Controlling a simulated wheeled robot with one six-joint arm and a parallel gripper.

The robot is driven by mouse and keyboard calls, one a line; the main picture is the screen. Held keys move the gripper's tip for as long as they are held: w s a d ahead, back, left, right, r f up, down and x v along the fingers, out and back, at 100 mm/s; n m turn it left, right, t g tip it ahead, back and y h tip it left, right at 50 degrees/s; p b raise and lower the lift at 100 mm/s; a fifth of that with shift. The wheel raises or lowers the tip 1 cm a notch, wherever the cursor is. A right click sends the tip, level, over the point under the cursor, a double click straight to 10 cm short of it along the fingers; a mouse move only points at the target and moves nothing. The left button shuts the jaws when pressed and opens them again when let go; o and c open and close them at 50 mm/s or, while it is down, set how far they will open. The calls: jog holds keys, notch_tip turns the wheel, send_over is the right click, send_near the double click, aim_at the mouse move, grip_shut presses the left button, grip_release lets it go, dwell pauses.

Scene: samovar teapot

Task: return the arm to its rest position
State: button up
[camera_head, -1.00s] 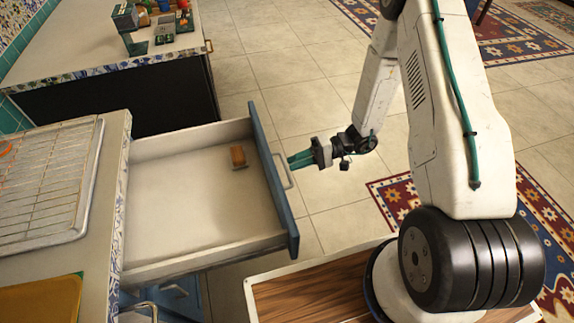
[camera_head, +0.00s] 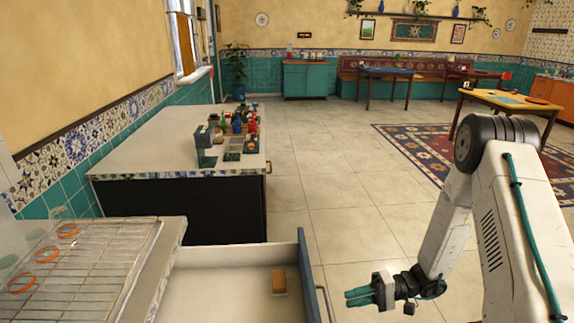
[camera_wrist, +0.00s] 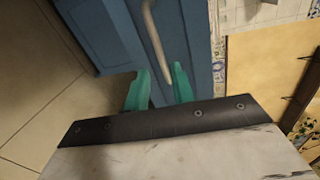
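My gripper (camera_head: 350,297) is empty, with its two teal fingers a small gap apart. In the head view it hangs just right of the handle (camera_head: 325,303) of the open drawer (camera_head: 235,300), pointing left towards it. In the wrist view the fingers (camera_wrist: 160,70) show with a gap between them, in front of the blue drawer front (camera_wrist: 115,35) and its pale handle (camera_wrist: 156,40). They look apart from the handle. My arm is bent, its elbow raised at the right of the head view.
A brown block (camera_head: 279,281) lies in the drawer. A wire rack (camera_head: 85,270) sits on the counter at left. A farther counter (camera_head: 150,150) holds a coffee machine (camera_head: 206,145) and several small items. Tiled floor (camera_head: 340,190) is open behind my gripper, with a patterned rug (camera_head: 420,140).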

jog(key=s+d+r+h, duration=0.1)
jog(key=s+r+h, duration=0.4)
jog(key=s+r, duration=0.3)
jog(key=s+d+r+t+h, duration=0.1)
jog(key=s+r+h, duration=0.4)
jog(key=r, duration=1.1)
jog(key=s+d+r+h, duration=0.2)
jog(key=s+r+h, duration=0.3)
jog(key=s+r, duration=0.5)
notch_tip(320, 180, up, 2)
jog(key=shift+s+r+n+t+h, duration=0.2)
jog(key=shift+s+n+t+h, duration=0.1)
jog(key=shift+n, duration=0.1)
